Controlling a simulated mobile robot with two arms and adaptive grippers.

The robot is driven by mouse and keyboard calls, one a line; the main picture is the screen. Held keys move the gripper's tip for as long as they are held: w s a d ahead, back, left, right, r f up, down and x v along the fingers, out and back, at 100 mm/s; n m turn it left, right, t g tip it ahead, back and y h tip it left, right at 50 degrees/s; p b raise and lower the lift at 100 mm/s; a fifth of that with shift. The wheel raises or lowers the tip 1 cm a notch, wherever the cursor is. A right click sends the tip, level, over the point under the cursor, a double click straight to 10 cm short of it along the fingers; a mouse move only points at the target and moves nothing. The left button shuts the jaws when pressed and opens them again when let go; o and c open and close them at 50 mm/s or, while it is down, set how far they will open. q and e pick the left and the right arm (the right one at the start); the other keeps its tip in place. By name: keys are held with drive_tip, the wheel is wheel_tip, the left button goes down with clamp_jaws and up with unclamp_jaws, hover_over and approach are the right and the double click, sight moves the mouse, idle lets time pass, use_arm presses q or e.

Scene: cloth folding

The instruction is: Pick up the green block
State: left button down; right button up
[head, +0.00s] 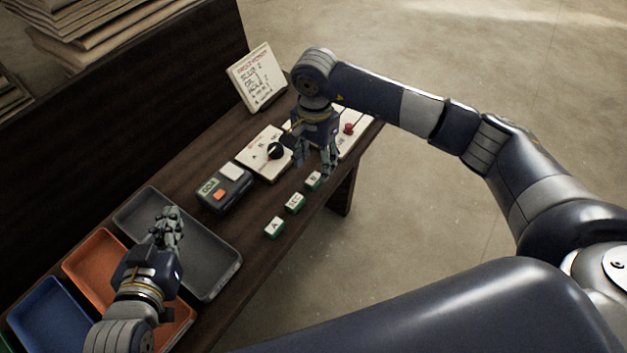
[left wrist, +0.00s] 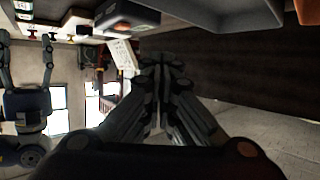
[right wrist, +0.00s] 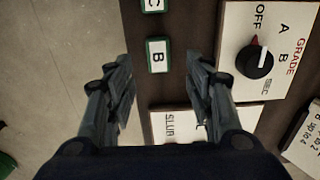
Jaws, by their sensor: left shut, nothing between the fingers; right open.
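Three small green blocks with white lettered tops sit in a row along the table's front edge. The nearest is marked A (head: 274,227), the middle one's letter is hard to read (head: 295,203), and the farthest (head: 313,180) is by my right gripper (head: 316,167). In the right wrist view the block marked B (right wrist: 157,56) lies ahead, in line with the gap between the open, empty fingers. A block marked C (right wrist: 152,6) is partly cut off at the top. My left gripper (head: 168,221) is shut and empty over the trays.
Grey (head: 222,279), orange (head: 85,263) and blue (head: 42,312) trays stand at the left. A dark device with an orange button (head: 222,188) and a dial panel (head: 254,158) lie behind the blocks. A sign (head: 257,78) stands at the back.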

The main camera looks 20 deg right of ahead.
sight(315, 176)
wheel_tip(315, 176, down, 4)
drive_tip(key=shift+d+r+b, duration=0.1)
drive_tip(key=shift+b, duration=0.4)
drive_tip(key=shift+f, duration=0.4)
use_arm(q)
wheel_tip(315, 176, up, 6)
drive_tip(key=w+d+t+h, duration=0.1)
drive_tip(key=w+t, duration=0.1)
drive_tip(key=t, duration=0.1)
drive_tip(key=shift+d, duration=0.2)
use_arm(e)
drive_tip(key=shift+c, duration=0.3)
use_arm(q)
drive_tip(key=shift+f, duration=0.1)
use_arm(e)
drive_tip(key=c, duration=0.9)
